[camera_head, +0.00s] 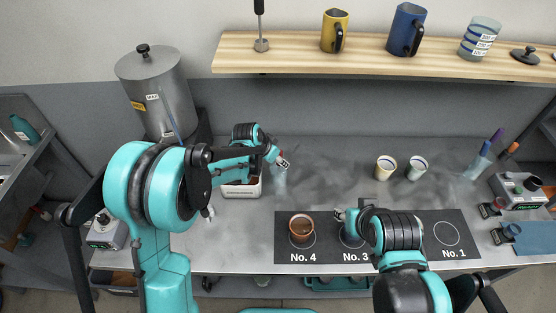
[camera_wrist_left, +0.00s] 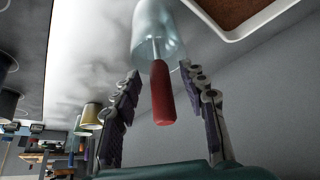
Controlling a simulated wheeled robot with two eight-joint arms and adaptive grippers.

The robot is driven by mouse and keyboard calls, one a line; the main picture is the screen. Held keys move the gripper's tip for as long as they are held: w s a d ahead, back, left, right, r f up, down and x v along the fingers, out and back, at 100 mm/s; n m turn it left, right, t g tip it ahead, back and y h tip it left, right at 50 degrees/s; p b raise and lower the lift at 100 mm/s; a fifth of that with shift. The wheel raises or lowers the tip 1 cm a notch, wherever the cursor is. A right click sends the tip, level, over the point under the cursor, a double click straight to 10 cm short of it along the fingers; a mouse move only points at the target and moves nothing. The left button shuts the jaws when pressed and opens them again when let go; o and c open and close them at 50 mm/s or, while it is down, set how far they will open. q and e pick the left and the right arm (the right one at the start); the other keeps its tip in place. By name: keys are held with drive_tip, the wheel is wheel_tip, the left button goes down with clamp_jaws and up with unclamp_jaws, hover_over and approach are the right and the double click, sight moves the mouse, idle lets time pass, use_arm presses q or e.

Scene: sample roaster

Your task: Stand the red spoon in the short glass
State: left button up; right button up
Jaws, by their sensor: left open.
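The red spoon's handle (camera_wrist_left: 161,92) points out of the mouth of a clear glass (camera_wrist_left: 156,32) in the left wrist view. The spoon's thin shaft runs into the glass; its lower end is hard to make out. My left gripper (camera_wrist_left: 158,88) is open, with one finger on each side of the handle and visible gaps to both. In the head view, my left gripper (camera_head: 280,159) is above the faint glass (camera_head: 279,177), at the right of a white tub. My right gripper (camera_head: 342,214) is low beside the No. 3 spot; its fingers are too small to read.
The white tub (camera_head: 240,193) with brown contents stands close to the glass. A brown-filled cup (camera_head: 301,228) stands on the black mat (camera_head: 325,252) at No. 4. Two cups (camera_head: 385,168) (camera_head: 416,168) stand further right. A wooden shelf (camera_head: 290,63) with mugs hangs behind.

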use_arm(q)
drive_tip(key=v, duration=1.2)
drive_tip(key=s+a+n+t+y+b, duration=0.1)
drive_tip(key=s+a+n, duration=0.3)
drive_tip(key=s, duration=0.7)
drive_tip(key=s+a+n+t+y+b, duration=0.1)
drive_tip(key=s+a+n, duration=0.3)
drive_tip(key=s+a, duration=0.5)
drive_tip(key=s+y, duration=0.1)
drive_tip(key=s, duration=0.2)
drive_tip(key=shift+a+t+y, duration=0.2)
drive_tip(key=shift+t+y, duration=0.1)
drive_tip(key=shift+y, duration=0.1)
drive_tip(key=shift+r, duration=0.1)
